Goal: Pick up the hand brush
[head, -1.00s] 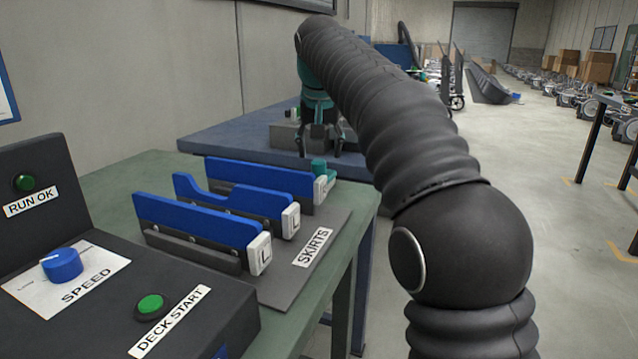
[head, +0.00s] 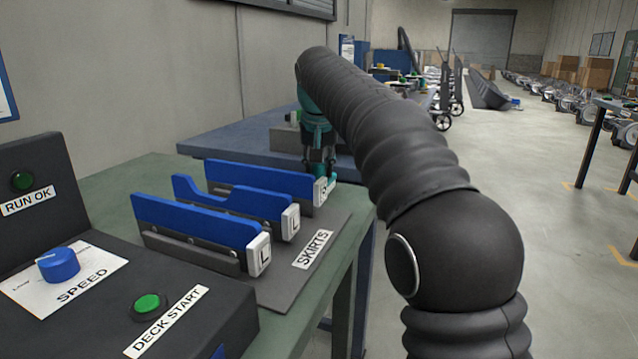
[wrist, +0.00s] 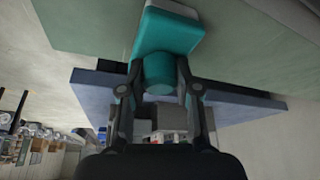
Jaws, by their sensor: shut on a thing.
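The hand brush is teal with a pale edge. In the wrist view its broad head (wrist: 182,32) is at the top, and its round grip sits between my fingers. My gripper (wrist: 160,86) is shut on that grip, one finger on each side. In the head view my gripper (head: 320,160) points down at the far right corner of the green table, and only a small teal part of the brush (head: 331,187) shows beside the skirts rack. I cannot tell whether the brush touches the table.
Blue skirt panels (head: 196,220) stand in a dark rack labelled SKIRTS close by. A control box (head: 215,292) with a speed knob and green buttons is in front. A blue bench (head: 235,142) lies behind. Open floor is at the right.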

